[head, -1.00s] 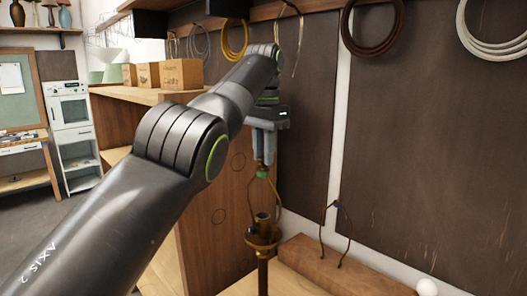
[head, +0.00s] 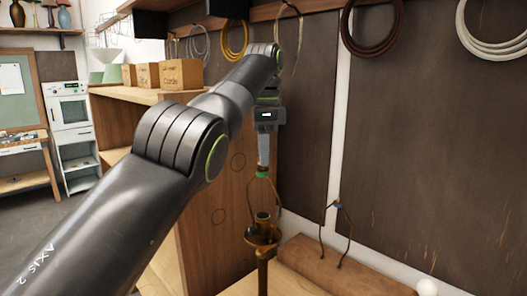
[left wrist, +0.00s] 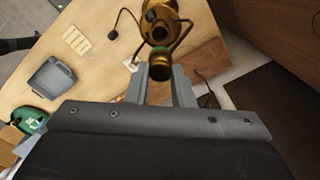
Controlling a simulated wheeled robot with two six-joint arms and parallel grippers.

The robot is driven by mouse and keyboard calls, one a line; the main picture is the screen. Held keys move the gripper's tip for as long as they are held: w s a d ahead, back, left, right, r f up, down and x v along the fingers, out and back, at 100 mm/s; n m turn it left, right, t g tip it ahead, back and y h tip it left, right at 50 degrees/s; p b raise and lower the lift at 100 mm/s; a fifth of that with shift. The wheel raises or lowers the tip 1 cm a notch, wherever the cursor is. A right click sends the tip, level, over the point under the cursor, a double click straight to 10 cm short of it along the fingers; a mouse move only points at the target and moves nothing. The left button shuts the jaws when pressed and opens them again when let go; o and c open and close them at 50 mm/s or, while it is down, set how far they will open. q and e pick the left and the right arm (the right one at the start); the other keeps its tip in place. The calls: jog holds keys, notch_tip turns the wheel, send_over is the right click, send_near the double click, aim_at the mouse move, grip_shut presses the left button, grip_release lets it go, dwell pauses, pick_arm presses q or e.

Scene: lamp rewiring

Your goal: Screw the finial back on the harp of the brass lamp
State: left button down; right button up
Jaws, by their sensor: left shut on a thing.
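The brass lamp (head: 263,275) stands upright on the bench, with its socket (head: 263,218) inside the wire harp (head: 276,194). The harp's top has a green mark (head: 262,174). My left gripper (head: 263,168) points straight down above the harp top, its fingers seen edge-on. In the left wrist view, the gripper (left wrist: 164,72) is shut on the brass finial (left wrist: 160,70), which sits between the fingertips in line with the harp top. Whether the finial's thread is engaged cannot be told. The lamp socket (left wrist: 157,18) shows beyond it. My right gripper is out of view.
A second harp with a blue mark (head: 337,205) stands by a wooden block (head: 325,270) on the right. A white bulb (head: 428,287) is near the front. In the left wrist view, a grey container (left wrist: 52,77) and pale strips (left wrist: 77,40) lie on the bench.

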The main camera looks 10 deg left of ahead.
pick_arm(q)
jog(key=m, duration=0.6)
jog(key=shift+m, duration=0.3)
jog(key=m, duration=0.5)
jog(key=shift+s+b, duration=0.1)
jog(key=shift+b, duration=0.2)
jog(key=c, duration=1.2)
grip_release()
jog(key=shift+o, duration=0.2)
jog(key=shift+r, duration=0.1)
